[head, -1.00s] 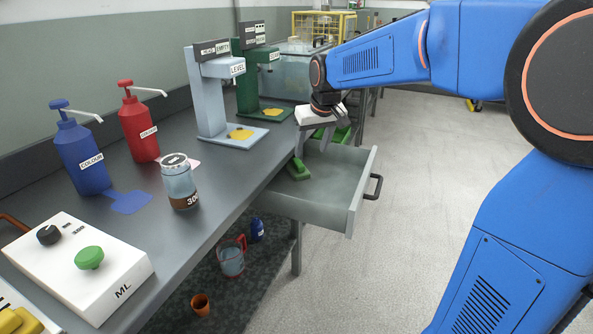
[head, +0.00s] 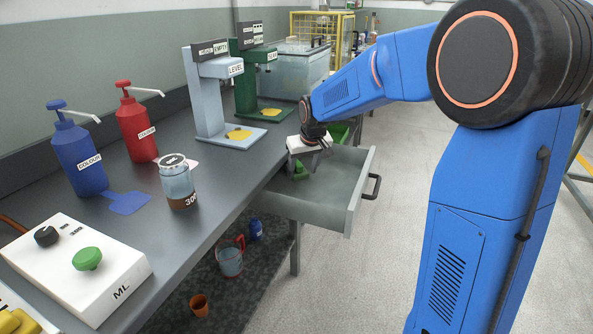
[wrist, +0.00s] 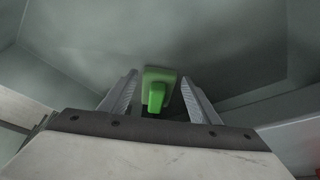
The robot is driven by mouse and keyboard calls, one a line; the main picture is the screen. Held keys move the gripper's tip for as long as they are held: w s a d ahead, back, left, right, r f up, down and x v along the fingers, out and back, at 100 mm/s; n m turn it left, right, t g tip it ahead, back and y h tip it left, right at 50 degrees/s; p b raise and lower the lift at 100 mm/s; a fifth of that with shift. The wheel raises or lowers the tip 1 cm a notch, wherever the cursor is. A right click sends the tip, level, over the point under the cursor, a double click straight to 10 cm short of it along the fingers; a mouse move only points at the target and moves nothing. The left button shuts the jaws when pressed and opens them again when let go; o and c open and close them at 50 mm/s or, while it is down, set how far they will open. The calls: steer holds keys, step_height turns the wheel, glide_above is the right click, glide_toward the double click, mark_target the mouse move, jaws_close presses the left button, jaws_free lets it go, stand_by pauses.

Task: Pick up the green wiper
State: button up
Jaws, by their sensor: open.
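The green wiper (wrist: 158,88) lies in the open grey drawer (head: 335,204). In the wrist view it sits between and just beyond the two fingers of my gripper (wrist: 158,100), which are apart on either side of it. In the head view my gripper (head: 308,166) is inside the drawer near its left side, and only a small part of the wiper (head: 301,170) shows; the rest is hidden behind the gripper. I cannot tell whether a finger touches it.
The drawer's front with its black handle (head: 372,187) stands to the right. On the bench are a jar (head: 177,183), a blue pump bottle (head: 80,155), a red pump bottle (head: 137,125) and a white control box (head: 75,262). The floor right of the drawer is clear.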

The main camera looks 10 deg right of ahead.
steer(key=shift+x, duration=0.9)
steer(key=c, duration=0.8)
steer(key=shift+r, duration=0.1)
